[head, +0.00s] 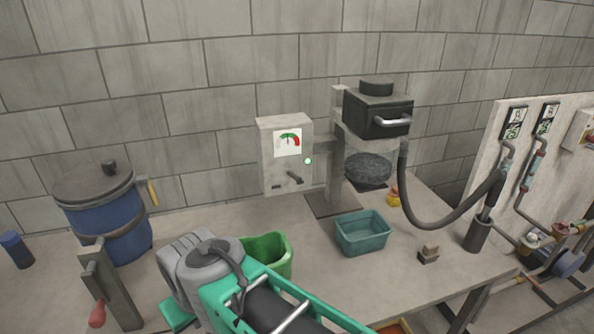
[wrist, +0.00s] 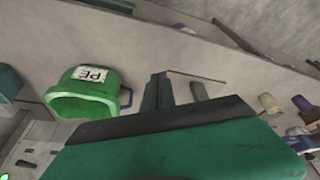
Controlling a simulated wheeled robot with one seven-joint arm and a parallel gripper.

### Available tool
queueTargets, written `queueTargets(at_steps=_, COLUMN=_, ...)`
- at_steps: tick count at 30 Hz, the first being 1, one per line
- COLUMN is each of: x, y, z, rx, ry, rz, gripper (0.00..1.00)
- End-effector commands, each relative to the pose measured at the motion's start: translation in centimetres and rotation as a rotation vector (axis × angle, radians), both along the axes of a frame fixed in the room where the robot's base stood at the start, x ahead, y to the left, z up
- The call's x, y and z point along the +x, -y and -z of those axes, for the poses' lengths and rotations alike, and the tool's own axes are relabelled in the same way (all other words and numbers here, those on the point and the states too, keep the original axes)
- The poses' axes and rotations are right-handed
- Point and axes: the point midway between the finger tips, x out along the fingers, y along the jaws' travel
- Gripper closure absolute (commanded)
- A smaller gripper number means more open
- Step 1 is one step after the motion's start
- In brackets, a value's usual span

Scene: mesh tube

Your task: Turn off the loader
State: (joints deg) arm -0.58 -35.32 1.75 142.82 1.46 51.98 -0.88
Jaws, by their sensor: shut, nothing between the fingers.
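The loader has a black hopper head (head: 378,112) with a metal handle, above a clear chamber holding dark grey material (head: 368,169). Its pale control box (head: 270,165) carries a red and green dial (head: 288,142), a dark switch lever (head: 293,178) slanting down to the right, and a lit green lamp (head: 308,161). In the wrist view part of a pale panel with a dark lever (wrist: 26,163) and a green glow shows at the lower left. My gripper (wrist: 157,90) is shut and empty, apart from the box. In the head view my wrist is low in front; the fingertips cannot be made out.
A green bucket (head: 270,248), labelled PE in the wrist view (wrist: 85,92), stands beside my wrist. A teal bin (head: 362,238), yellow object (head: 393,198) and small brown block (head: 428,255) are to the right. A blue drum (head: 108,225) is left. A hose (head: 430,210) hangs right.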

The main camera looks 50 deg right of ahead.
Motion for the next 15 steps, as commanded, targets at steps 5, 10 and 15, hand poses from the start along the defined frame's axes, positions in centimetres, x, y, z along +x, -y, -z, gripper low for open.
queueTargets(at_steps=5, x=7.8, y=7.3, z=-4.5, rx=-0.071, ry=0.086, rz=0.302, gripper=1.0)
queueTargets(at_steps=10, x=16.9, y=21.0, z=-10.0, rx=-0.224, ry=0.25, rz=0.837, gripper=1.0)
queueTargets(at_steps=15, x=18.9, y=31.7, z=-12.2, rx=-0.39, ry=0.398, rz=1.313, gripper=1.0)
